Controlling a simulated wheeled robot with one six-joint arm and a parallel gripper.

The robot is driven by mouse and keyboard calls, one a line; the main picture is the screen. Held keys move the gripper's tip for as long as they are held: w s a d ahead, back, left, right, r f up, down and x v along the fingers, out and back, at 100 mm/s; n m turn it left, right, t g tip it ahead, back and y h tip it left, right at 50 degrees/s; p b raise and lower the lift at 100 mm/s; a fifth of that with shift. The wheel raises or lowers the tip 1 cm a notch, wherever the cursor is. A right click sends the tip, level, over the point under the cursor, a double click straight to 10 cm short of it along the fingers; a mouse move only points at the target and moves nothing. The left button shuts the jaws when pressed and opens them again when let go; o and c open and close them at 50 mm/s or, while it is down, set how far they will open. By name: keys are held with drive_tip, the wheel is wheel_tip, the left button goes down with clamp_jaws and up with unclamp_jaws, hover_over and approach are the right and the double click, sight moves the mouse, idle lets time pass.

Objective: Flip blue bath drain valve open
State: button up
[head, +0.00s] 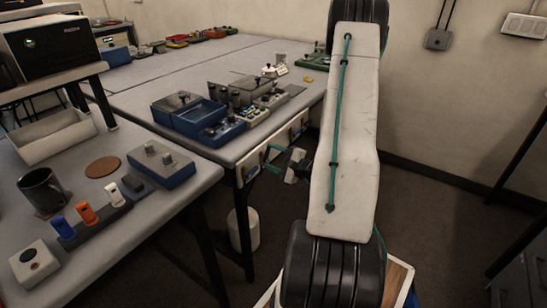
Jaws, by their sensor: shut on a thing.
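The blue bath (170,120) stands on the long grey table, with a dark lid over part of it. Pale panels (248,165) are fixed along the table's front edge, below and to the right of the bath. My gripper (267,159) has teal fingers and is at these panels. It is shut on a small part there, which seems to be the drain valve's handle. The fingers and distance hide the handle, and its angle cannot be told.
Bottles and blue instruments (222,130) stand beside the bath. A white bin (243,228) stands on the floor.

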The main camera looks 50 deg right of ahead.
drive_tip(key=n, duration=0.2)
drive_tip(key=a+n, duration=0.1)
drive_tip(key=n, duration=0.2)
drive_tip(key=shift+n, duration=0.3)
idle(0.5)
drive_tip(key=o, duration=1)
drive_tip(key=shift+c, duration=0.2)
drive_tip(key=s, duration=0.8)
drive_tip(key=shift+d, duration=0.25)
